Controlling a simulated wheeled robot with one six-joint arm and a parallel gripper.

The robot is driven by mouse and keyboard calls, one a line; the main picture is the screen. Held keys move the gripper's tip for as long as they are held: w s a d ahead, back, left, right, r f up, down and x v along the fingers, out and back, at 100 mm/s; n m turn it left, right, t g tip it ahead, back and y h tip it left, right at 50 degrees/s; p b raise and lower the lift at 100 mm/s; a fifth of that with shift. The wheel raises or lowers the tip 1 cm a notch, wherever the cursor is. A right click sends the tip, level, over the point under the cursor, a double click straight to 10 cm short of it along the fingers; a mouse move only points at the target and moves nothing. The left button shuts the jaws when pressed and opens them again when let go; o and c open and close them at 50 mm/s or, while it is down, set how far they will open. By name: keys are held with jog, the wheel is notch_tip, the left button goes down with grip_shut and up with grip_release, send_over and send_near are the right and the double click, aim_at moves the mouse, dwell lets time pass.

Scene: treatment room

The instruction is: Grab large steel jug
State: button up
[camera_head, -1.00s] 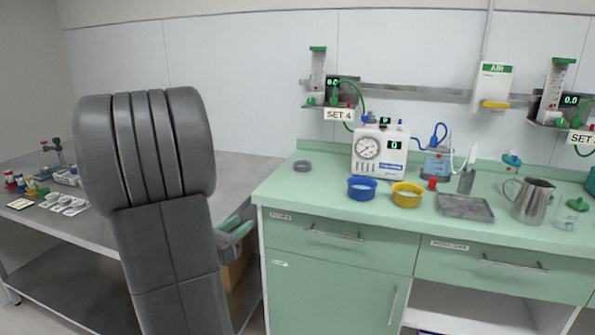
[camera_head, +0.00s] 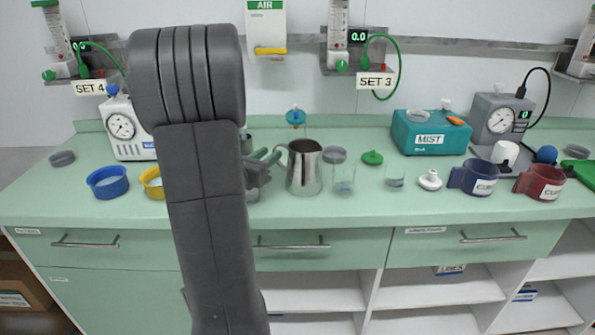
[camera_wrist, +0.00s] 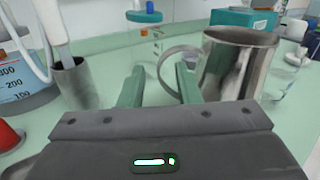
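The large steel jug (camera_head: 304,170) stands upright on the green counter, its handle toward the left. In the wrist view the jug (camera_wrist: 238,68) fills the upper right, and its curved handle (camera_wrist: 165,68) shows just beyond the fingertips. My gripper (camera_head: 268,158) is just left of the jug, low over the counter. In the wrist view its two green fingers (camera_wrist: 160,84) are apart with nothing held between them. The handle appears ahead of the gap, near the right finger; I cannot tell whether they touch.
A clear beaker (camera_head: 344,178) stands close right of the jug. Blue (camera_head: 107,182) and yellow (camera_head: 152,182) bowls are left; my arm hides part of the counter.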

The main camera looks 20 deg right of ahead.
jog(key=x, duration=0.4)
jog(key=f+x, duration=0.1)
jog(key=x, duration=0.1)
grip_shut()
dwell(1.3)
